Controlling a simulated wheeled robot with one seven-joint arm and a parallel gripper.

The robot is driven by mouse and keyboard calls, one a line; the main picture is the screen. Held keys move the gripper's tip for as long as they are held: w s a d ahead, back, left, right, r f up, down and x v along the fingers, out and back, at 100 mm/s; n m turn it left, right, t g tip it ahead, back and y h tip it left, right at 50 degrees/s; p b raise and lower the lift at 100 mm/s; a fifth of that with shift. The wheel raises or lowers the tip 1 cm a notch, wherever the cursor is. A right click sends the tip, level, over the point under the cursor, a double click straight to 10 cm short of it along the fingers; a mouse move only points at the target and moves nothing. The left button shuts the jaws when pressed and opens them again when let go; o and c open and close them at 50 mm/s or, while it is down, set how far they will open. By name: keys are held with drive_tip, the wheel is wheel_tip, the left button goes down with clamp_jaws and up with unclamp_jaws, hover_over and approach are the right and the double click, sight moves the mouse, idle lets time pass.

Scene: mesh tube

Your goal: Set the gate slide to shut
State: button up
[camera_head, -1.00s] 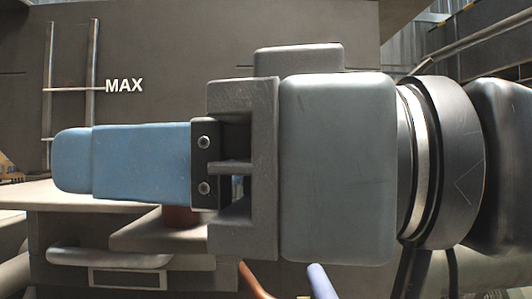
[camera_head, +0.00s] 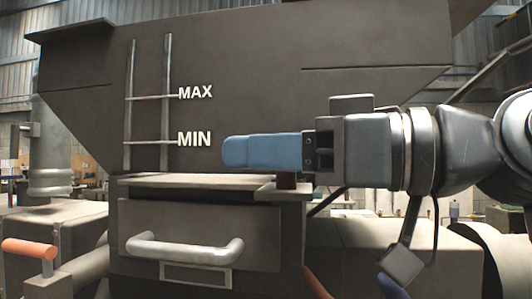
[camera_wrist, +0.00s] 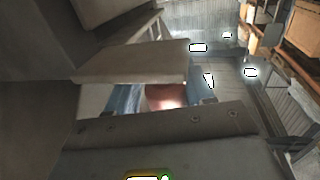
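My gripper (camera_head: 230,152) has blue fingers and points left in the head view, in front of the dark hopper. A flat slide plate (camera_head: 280,192) juts out at the right under the hopper. In the wrist view the knob (camera_wrist: 165,96) lies between the two blue fingers of my gripper (camera_wrist: 163,90). The plate's edge (camera_wrist: 135,60) hides part of the fingers there. Whether the fingers press on the knob is not clear.
The hopper (camera_head: 260,90) carries MAX and MIN marks beside two vertical rails. Below it is a front panel (camera_head: 255,225) with a silver bar handle (camera_head: 185,250). An orange-handled lever (camera_head: 30,248) stands at lower left.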

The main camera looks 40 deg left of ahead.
drive_tip(key=shift+o, duration=1.2)
drive_tip(key=shift+d, duration=0.1)
drive_tip(key=b+v, duration=0.1)
drive_tip(key=v, duration=0.6)
drive_tip(key=shift+w+d+b, duration=0.15)
drive_tip(key=shift+d+b, duration=0.15)
drive_tip(key=shift+b, duration=0.1)
